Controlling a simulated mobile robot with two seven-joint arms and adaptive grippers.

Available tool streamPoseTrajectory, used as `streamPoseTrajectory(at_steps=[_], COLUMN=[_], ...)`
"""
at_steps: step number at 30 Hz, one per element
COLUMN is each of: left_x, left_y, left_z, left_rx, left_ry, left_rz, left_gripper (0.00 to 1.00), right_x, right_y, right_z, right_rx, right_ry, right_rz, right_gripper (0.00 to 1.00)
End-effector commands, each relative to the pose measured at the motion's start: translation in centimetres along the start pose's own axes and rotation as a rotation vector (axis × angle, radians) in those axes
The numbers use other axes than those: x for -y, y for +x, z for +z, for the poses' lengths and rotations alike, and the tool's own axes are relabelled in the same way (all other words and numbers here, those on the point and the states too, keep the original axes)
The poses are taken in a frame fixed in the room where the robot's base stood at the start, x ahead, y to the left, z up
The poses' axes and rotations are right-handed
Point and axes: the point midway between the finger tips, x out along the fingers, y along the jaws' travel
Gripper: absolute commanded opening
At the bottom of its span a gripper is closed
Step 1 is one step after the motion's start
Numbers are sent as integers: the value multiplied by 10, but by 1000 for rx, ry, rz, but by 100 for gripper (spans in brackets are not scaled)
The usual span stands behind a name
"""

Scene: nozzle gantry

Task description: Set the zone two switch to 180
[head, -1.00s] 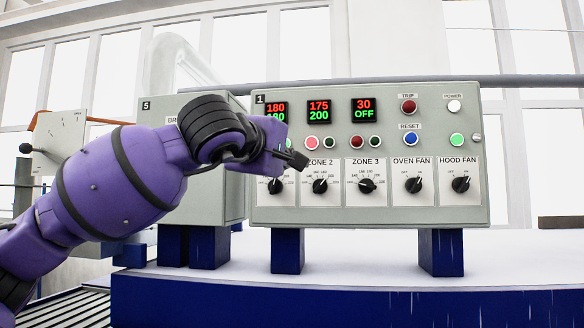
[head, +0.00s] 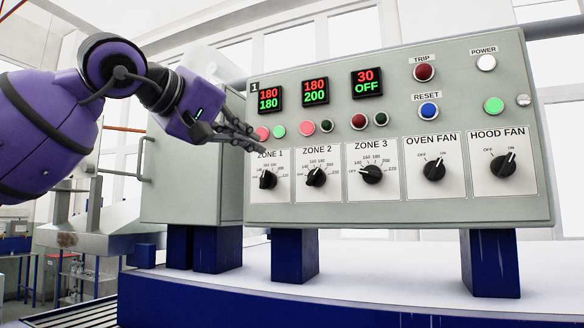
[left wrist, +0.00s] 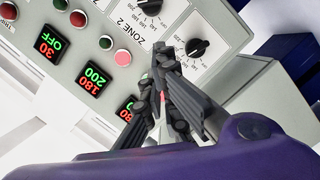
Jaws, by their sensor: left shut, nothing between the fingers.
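The zone two switch (head: 316,177) is a black knob on a white plate, below a display (head: 314,91) reading red 180 over green 200. Its pointer looks tilted a little right of straight up. In the left wrist view the zone two knob (left wrist: 150,5) is cut by the top edge. My left gripper (head: 262,142) is shut and empty, in front of the panel by the top of the zone one plate, left of and above the zone two switch. In the left wrist view the fingertips (left wrist: 160,50) lie between the zone two label and the zone one knob (left wrist: 197,47). My right gripper is out of view.
The zone one switch (head: 268,179), zone three switch (head: 370,174), oven fan switch (head: 433,170) and hood fan switch (head: 503,164) share the row. Lamps and the blue reset button (head: 429,111) sit above. A grey cabinet (head: 195,205) stands left of the panel.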

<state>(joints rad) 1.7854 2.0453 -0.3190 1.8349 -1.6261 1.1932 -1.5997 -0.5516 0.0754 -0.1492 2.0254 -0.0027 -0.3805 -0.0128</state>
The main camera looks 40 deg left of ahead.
Motion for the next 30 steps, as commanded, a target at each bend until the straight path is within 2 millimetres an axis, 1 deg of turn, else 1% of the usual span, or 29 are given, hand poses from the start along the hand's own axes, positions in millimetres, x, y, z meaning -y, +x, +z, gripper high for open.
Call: streamPoseTrajectory(at_steps=[4, 8, 14, 19, 20, 21, 24, 30], left_x=[-1, -2, -3, -3, -3, -1, 1, 1], left_y=[5, 22, 63, 99, 102, 103, 106, 109], left_z=[1, 1, 0, 1, 3, 12, 26, 39], left_rx=[4, 5, 4, 4, 3, 2, 2, 1], left_ry=[48, 48, 45, 46, 48, 51, 50, 48], left_rz=[1, 2, 3, 3, 4, 3, 2, 2], left_gripper=[0, 0, 0, 0, 0, 0, 0, 0], right_x=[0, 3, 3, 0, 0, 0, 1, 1], right_y=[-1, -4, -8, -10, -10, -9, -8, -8], right_z=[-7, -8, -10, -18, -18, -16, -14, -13], right_rx=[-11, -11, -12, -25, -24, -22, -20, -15], right_ry=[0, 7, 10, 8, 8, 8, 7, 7], right_rz=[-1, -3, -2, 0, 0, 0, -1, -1], right_gripper=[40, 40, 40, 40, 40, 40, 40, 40])
